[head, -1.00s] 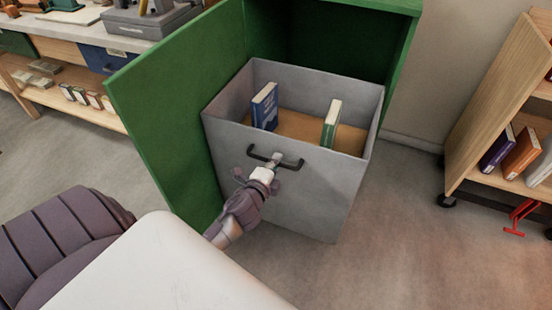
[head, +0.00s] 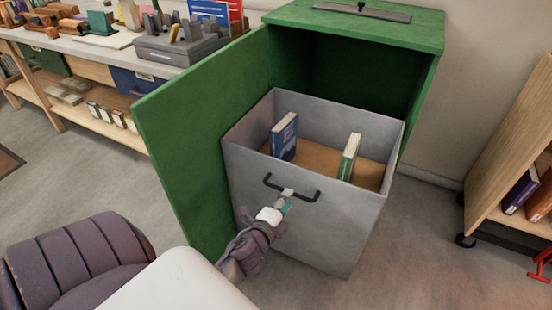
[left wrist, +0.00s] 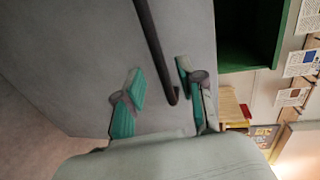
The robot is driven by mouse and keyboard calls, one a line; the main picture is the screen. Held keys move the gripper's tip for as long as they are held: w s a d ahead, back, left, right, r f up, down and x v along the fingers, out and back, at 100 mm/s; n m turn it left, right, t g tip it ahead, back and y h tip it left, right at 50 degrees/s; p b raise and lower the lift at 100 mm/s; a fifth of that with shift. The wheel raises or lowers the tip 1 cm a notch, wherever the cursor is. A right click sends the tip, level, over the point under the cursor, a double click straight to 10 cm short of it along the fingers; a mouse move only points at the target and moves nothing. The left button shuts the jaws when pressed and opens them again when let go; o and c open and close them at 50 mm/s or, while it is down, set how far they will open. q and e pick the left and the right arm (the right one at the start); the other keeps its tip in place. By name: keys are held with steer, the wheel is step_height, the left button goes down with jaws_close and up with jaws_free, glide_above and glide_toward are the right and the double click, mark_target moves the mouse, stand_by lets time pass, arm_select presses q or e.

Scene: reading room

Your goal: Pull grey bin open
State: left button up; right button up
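The grey bin (head: 300,228) stands pulled out in front of the green cabinet (head: 415,32), its top open. Inside it are a blue book (head: 284,138) and a green book (head: 349,158) on a brown bottom. Its dark handle (head: 312,197) is on the front face; it also shows in the left wrist view (left wrist: 154,42). My left gripper (head: 286,200) is at the handle, its teal fingertips just below the bar. In the left wrist view my left gripper (left wrist: 160,78) has its fingers apart, with the handle's end between them, not clamped. My right gripper is not in view.
The cabinet's green door (head: 200,135) stands open left of the bin. A workbench (head: 75,45) with a grey organizer (head: 188,42) is at the back left. A wooden book cart (head: 505,150) is at the right. Floor is clear between bin and cart.

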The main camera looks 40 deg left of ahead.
arm_select(q)
steer(key=v, duration=0.7)
steer(key=shift+s, duration=0.2)
